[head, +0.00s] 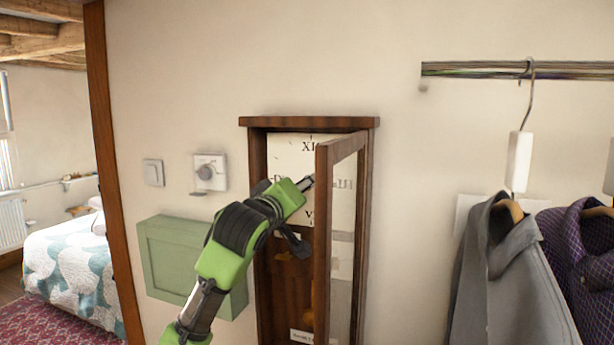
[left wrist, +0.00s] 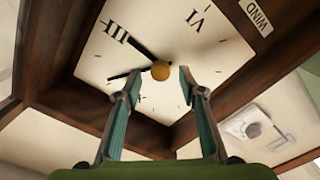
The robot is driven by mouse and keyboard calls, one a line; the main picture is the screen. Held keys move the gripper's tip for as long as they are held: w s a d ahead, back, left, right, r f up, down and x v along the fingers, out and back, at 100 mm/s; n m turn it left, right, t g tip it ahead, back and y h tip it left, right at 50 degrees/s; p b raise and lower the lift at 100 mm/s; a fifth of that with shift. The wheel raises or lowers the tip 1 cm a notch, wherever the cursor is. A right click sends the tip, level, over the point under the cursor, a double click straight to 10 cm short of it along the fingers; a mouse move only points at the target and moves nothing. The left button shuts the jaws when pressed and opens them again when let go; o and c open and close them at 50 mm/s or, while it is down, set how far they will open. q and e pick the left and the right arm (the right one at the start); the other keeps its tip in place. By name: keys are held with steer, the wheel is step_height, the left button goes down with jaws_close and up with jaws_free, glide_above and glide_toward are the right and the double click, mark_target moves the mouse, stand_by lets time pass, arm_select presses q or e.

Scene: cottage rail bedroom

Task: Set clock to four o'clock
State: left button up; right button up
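The clock is a dark wooden wall case (head: 257,160) with its glazed door (head: 323,240) swung open to the right. Its cream face (head: 290,150) is partly hidden by my arm and the door. In the left wrist view the face (left wrist: 110,60) shows III, VI and a gold hub (left wrist: 160,70). One dark hand (left wrist: 142,47) points near III; another (left wrist: 118,76) points between III and XII. My left gripper (head: 308,183) is inside the case; its fingers (left wrist: 158,78) are open, one on each side of the hub. Finger contact with a hand cannot be told. My right gripper is out of view.
A green wall box (head: 165,255), a dial (head: 210,172) and a light switch (head: 153,172) are left of the clock. Shirts (head: 515,280) hang from a rail (head: 460,69) at right. The open door stands close to the right of my gripper. A WIND label (left wrist: 257,14) is inside.

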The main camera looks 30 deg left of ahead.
arm_select(q)
steer(key=p+x, duration=0.1)
steer(key=x, duration=0.2)
steer(key=shift+w+a, duration=0.1)
steer(key=shift+w, duration=0.15)
jaws_close()
steer(key=shift+m, duration=0.3)
